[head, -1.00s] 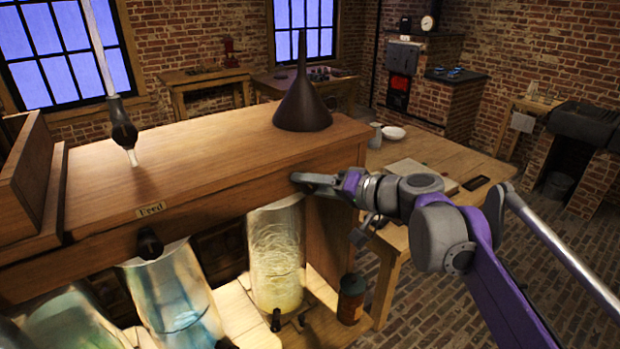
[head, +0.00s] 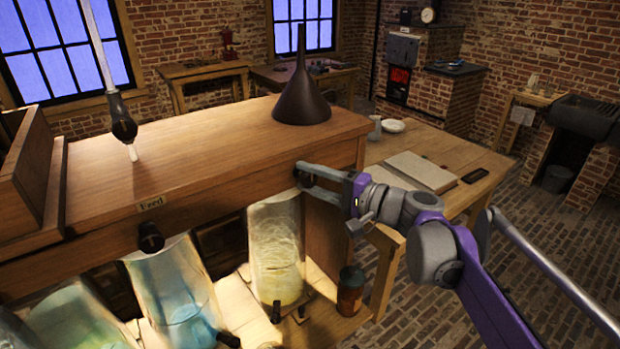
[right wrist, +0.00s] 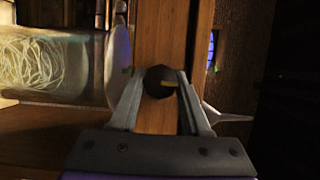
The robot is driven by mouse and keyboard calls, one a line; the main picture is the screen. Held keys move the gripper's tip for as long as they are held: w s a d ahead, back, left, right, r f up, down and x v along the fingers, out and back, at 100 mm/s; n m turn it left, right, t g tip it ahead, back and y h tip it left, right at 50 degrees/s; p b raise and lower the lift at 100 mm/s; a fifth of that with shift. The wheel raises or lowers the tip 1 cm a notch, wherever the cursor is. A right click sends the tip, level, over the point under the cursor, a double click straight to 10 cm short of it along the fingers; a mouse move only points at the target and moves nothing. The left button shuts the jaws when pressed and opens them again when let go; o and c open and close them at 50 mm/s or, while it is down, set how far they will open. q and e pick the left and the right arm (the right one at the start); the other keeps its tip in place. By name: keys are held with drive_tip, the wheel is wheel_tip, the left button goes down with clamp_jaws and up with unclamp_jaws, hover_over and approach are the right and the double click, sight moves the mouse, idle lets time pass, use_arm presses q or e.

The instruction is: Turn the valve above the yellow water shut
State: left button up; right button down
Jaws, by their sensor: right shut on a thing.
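The yellow water (head: 280,286) lies in the bottom of a tall glass jar (head: 275,235) under the right end of the wooden beam; pale tangled strands show above it. The valve (right wrist: 158,81) above it is a dark round knob with a small yellow mark, on the beam's front face. My right gripper (head: 301,173) reaches it from the right, and in the right wrist view its fingers (right wrist: 158,74) sit on either side of the knob, shut on it. In the head view the fingers mostly hide this valve. My left gripper is not in view.
Another dark valve (head: 150,237) sits left on the beam, below the "Feed" label (head: 151,203), above a jar with blue water (head: 192,325). A brown canister (head: 350,290) stands right of the yellow-water jar.

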idle(0.4)
drive_tip(key=shift+c, duration=2)
unclamp_jaws()
drive_tip(key=b+v, duration=0.1)
drive_tip(key=v, duration=0.9)
drive_tip(key=shift+s+d, duration=0.25)
drive_tip(key=shift+d, duration=0.05)
